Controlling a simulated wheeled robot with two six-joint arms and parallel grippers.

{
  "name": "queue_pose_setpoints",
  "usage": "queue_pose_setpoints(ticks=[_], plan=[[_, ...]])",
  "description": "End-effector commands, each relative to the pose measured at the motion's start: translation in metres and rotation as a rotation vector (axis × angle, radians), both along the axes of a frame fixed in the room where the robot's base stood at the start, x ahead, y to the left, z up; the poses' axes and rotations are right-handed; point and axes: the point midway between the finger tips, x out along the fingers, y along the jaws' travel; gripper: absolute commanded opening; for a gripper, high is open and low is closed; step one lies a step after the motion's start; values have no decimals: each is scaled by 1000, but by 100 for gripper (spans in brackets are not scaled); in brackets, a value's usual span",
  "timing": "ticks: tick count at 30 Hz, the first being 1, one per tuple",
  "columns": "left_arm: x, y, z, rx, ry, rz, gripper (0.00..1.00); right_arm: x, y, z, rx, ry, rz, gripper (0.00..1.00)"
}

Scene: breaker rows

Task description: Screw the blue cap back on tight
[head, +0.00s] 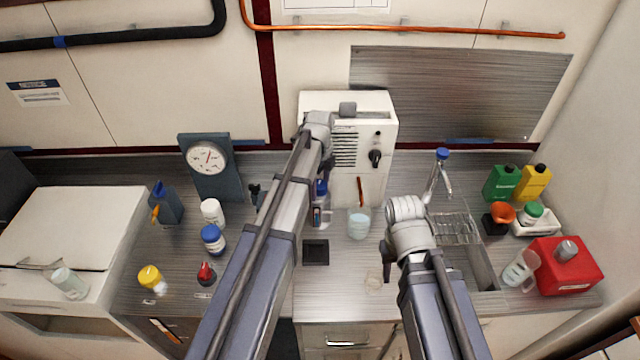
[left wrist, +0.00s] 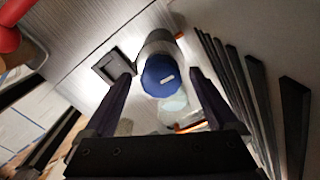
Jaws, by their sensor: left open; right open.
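A bottle (head: 318,217) with a blue cap (head: 321,187) stands on the counter in front of the white machine, partly hidden by my left arm in the head view. In the left wrist view the blue cap (left wrist: 160,76) sits on top of the bottle (left wrist: 158,45). I cannot tell how tight it is. My left gripper (head: 326,170) is above the bottle. Its open fingers (left wrist: 163,76) appear on either side of the cap, with gaps showing. My right gripper (head: 389,268) is open and empty over the counter, right of the beaker.
A beaker (head: 359,224) with a stirring stick stands right of the bottle. A dark square tray (head: 315,259) lies in front. The white machine (head: 378,120) is behind. Another blue-capped jar (head: 212,240) stands left. The sink (head: 463,262) is to the right.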

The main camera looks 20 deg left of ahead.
Motion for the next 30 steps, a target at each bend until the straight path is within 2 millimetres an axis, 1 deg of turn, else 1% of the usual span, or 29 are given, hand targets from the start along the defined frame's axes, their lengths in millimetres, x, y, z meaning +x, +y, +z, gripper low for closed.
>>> queue_pose_setpoints(ticks=[5, 8, 18, 21, 24, 30], plan=[[1, 0, 8, 0, -1, 0, 92, 0, 0, 8, 0, 0, -1, 41], [1, 0, 17, 0, -1, -1, 92, 0, 0, 17, 1, 0, -3, 41], [0, 0, 63, 0, -1, -1, 92, 0, 0, 63, 2, -1, -12, 41], [0, 0, 73, 0, 0, -2, 92, 0, 0, 73, 3, 0, -13, 41], [0, 0, 78, 0, 0, -1, 92, 0, 0, 78, 2, 0, -13, 41], [0, 0, 78, 0, 0, -1, 92, 0, 0, 78, 2, 0, -14, 41]])
